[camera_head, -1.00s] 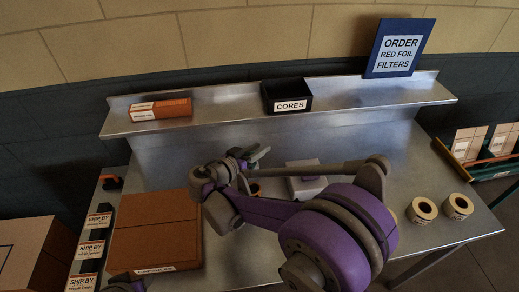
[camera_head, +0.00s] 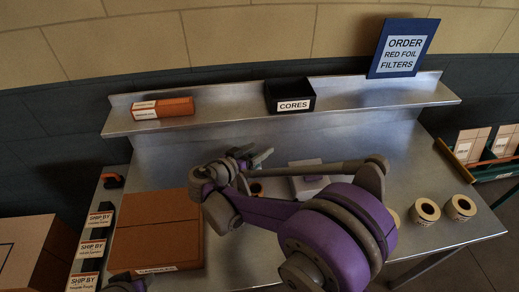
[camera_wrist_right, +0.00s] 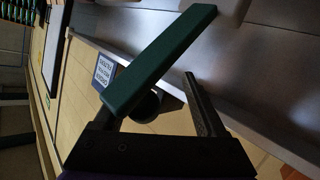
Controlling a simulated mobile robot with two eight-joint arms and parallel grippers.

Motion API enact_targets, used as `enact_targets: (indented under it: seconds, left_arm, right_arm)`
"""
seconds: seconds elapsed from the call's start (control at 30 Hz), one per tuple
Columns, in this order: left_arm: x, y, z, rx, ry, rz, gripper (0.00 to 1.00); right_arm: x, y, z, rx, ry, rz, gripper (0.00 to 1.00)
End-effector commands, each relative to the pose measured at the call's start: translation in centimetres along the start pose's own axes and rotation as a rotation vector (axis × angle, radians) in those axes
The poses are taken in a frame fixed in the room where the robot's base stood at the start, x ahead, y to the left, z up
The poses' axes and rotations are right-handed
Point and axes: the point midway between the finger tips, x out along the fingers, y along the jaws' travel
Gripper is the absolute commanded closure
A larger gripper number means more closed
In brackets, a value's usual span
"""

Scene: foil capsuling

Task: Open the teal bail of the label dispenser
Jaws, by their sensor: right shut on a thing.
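My right gripper (camera_head: 252,160) is over the middle of the steel table. It is shut on the teal bail (camera_wrist_right: 160,62), a flat bar that runs diagonally across the right wrist view in front of the fingers (camera_wrist_right: 155,112). In the head view only a small greenish end of the bail (camera_head: 263,157) shows beside the gripper. A pale box-like unit (camera_head: 308,183) stands just right of the gripper, partly behind my arm. I cannot tell whether it is the label dispenser. My left gripper's fingers are not visible.
A large brown carton (camera_head: 157,232) lies at the table's left. Label rolls (camera_head: 425,211) stand at the right. The back shelf (camera_head: 220,119) holds an orange box (camera_head: 162,108), a black CORES bin (camera_head: 290,97) and a blue order sign (camera_head: 403,48). My right arm covers the front middle.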

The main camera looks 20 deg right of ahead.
Motion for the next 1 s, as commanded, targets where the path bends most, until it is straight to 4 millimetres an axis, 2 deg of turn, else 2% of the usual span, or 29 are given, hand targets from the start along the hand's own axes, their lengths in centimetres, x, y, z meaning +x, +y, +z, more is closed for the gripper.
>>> enact_targets:
  seconds: [0.4,0.53,0.67,1.0]
  left_arm:
    - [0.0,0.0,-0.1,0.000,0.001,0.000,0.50]
    - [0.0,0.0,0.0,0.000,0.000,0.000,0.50]
    - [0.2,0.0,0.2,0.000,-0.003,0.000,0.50]
    - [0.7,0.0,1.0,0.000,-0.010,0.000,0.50]
  right_arm:
    - [0.1,0.2,-0.2,0.001,0.001,0.005,0.34]
    - [-0.4,0.2,-0.2,0.000,0.002,0.004,0.34]
    - [-2.3,0.1,-0.1,-0.001,0.002,0.002,0.34]
    - [-8.9,0.1,0.0,0.000,0.001,0.001,0.34]
